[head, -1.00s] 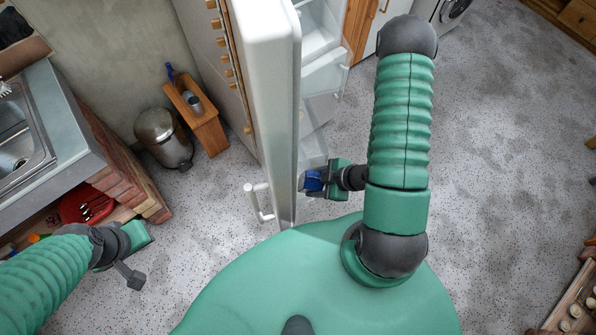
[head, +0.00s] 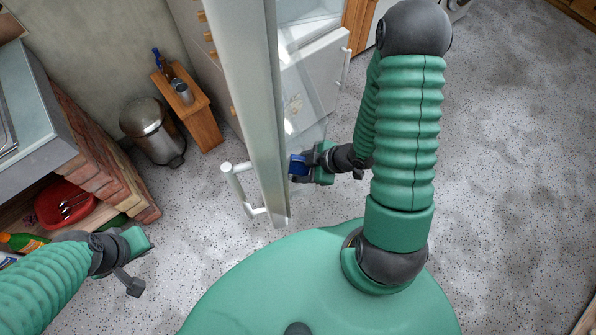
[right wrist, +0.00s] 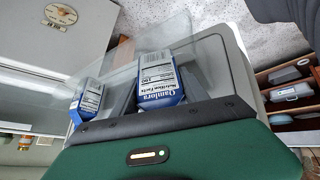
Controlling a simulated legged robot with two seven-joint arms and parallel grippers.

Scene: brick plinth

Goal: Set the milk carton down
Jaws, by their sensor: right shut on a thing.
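The milk carton is blue and white; its blue end (head: 298,165) shows at the tip of my right gripper (head: 303,168) in the head view. In the right wrist view the carton (right wrist: 157,80) sits between the two dark fingers, which are shut on it. The gripper is on the inner side of the open fridge door (head: 256,90), close to a clear door panel (head: 300,125). I cannot tell whether the carton touches a shelf. My left gripper (head: 140,262) is at the lower left, away from the fridge; its finger opening is unclear.
A second blue and white carton (right wrist: 88,100) shows left of the held one in the right wrist view. The door handle (head: 238,190) sticks out on the door's outer side.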

